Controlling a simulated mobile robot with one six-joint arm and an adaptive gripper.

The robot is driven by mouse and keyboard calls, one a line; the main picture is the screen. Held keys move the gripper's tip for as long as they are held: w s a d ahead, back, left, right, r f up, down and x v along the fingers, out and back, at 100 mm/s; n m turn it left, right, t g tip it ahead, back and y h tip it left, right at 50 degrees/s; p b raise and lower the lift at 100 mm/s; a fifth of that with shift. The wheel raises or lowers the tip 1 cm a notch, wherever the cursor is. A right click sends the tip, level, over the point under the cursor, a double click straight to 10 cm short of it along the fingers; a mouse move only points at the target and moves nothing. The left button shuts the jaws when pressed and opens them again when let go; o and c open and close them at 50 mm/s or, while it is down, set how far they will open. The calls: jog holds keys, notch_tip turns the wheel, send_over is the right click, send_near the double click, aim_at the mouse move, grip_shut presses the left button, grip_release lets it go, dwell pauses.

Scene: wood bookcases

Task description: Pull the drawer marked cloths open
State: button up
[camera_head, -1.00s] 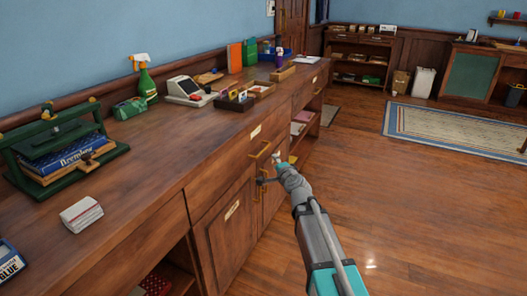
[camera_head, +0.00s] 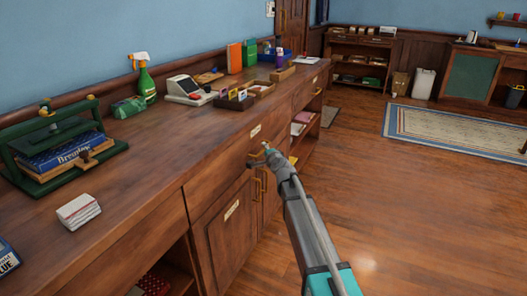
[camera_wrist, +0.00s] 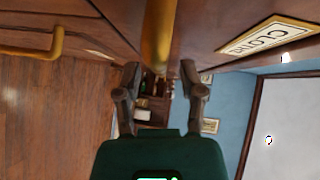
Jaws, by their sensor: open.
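The label reading "CLOTH…" (camera_wrist: 270,36), its end cut off by the edge of its plate, sits on the wooden drawer front at the right of the wrist view. A brass bar handle (camera_wrist: 159,38) runs ahead of my gripper (camera_wrist: 159,74), lined up with the gap between its two spread fingers. The fingers are open and hold nothing; I cannot tell whether they touch the handle. In the head view my gripper (camera_head: 265,152) is at the upper drawer front (camera_head: 222,180), below a small label (camera_head: 255,131), and largely covers the handle. The drawer looks shut.
A cupboard door (camera_head: 228,235) with its own label and upright brass handles (camera_head: 260,186) lies below the drawer. The worktop (camera_head: 165,165) above carries a spray bottle (camera_head: 143,80), a till-like device (camera_head: 188,90) and small boxes. The wood floor (camera_head: 380,190) to the right is clear.

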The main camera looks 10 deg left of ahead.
jog(key=shift+x, duration=0.8)
grip_shut()
